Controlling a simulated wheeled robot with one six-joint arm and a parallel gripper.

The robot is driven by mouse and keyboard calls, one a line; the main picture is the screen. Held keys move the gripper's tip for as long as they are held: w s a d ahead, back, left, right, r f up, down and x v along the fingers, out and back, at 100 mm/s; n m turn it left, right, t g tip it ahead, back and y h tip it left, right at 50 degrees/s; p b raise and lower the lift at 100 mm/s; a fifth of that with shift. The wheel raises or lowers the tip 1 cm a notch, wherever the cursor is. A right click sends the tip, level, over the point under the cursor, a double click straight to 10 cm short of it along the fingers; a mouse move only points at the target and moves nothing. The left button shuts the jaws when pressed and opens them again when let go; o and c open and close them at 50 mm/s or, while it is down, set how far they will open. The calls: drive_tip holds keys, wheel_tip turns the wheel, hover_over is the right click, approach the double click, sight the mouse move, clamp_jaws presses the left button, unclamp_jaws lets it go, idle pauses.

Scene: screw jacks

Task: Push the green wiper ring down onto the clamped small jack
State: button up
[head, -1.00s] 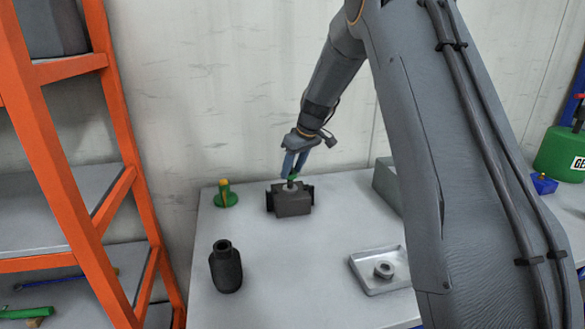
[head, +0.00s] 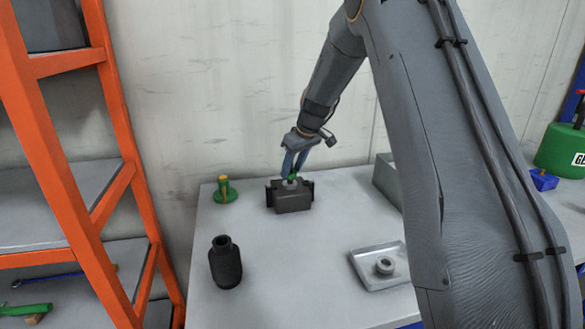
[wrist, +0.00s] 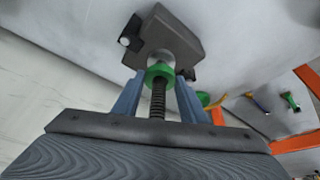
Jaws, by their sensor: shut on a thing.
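The green wiper ring (head: 293,177) is between the blue fingers of my gripper (head: 294,168), which is shut on it. In the wrist view the ring (wrist: 158,72) sits around the threaded screw (wrist: 157,101), close to the pale top of the small jack (wrist: 162,57). The jack is held upright in a dark grey vise (head: 292,200), which hides its lower part. Whether the ring touches the jack's top is hard to tell. My gripper also shows in the wrist view (wrist: 158,86), with one finger on each side of the screw.
A green flanged piece with a yellow top (head: 225,191) stands left of the vise. A black bottle-shaped body (head: 225,263) stands nearer. A tray (head: 366,279) with a metal ring-shaped part (head: 385,265) lies at right. A grey box (head: 385,183) stands behind it. Orange shelving (head: 125,135) rises at left.

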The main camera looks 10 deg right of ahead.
drive_tip(key=shift+f, duration=0.25)
drive_tip(key=shift+f+b, duration=0.35)
drive_tip(key=shift+f+b, duration=0.55)
drive_tip(key=shift+f, duration=0.35)
idle(0.3)
drive_tip(key=o, duration=1.1)
drive_tip(key=b+v, duration=0.2)
drive_tip(key=v, duration=0.6)
drive_tip(key=s+f+m+g, duration=0.1)
drive_tip(key=s+f+m, duration=0.1)
drive_tip(key=s, duration=1)
drive_tip(key=s+a+f+m+g+h, duration=0.1)
drive_tip(key=s+f, duration=0.4)
drive_tip(key=s, duration=0.8)
drive_tip(key=s+a+f+m+g+h, duration=0.1)
drive_tip(key=s+f+m, duration=0.2)
drive_tip(key=s, duration=0.9)
drive_tip(key=shift+s+a+f, duration=0.1)
drive_tip(key=shift+s+f, duration=0.1)
drive_tip(key=shift+f, duration=0.25)
